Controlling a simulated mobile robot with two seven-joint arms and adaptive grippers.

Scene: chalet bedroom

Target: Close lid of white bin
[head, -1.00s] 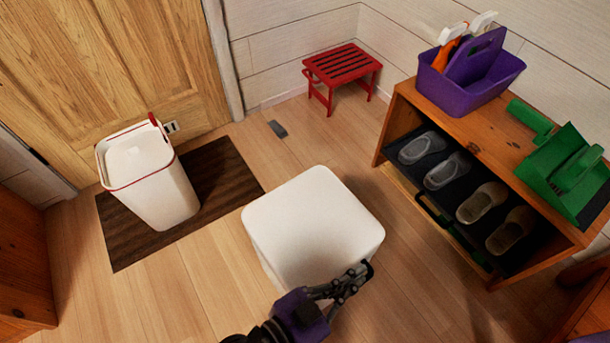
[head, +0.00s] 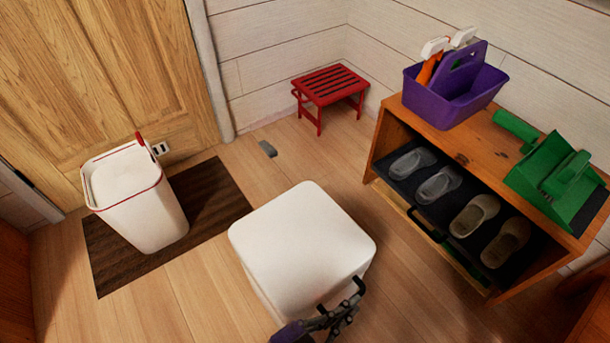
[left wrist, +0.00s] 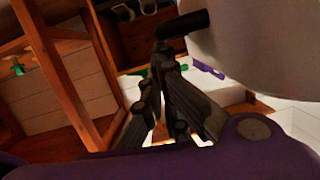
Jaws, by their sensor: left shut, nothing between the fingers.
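A white bin (head: 302,250) with rounded corners and a smooth flat top stands mid-floor; its top looks closed. A second white bin (head: 150,218) with a red rim and a red tab stands upright on a dark mat at the left; a white panel shows inside its rim. My left gripper (head: 347,308) is shut and empty at the near right corner of the middle bin; I cannot tell whether it touches. In the left wrist view its fingers (left wrist: 165,58) are together, close to a pale rounded surface. My right gripper is out of view.
A wooden shelf (head: 467,148) with several shoes, a purple caddy (head: 448,110) and a green dustpan (head: 560,185) stands at the right. A red stool (head: 330,86) stands by the back wall. The brown mat (head: 215,190) lies before the wooden door. Floor around the middle bin is clear.

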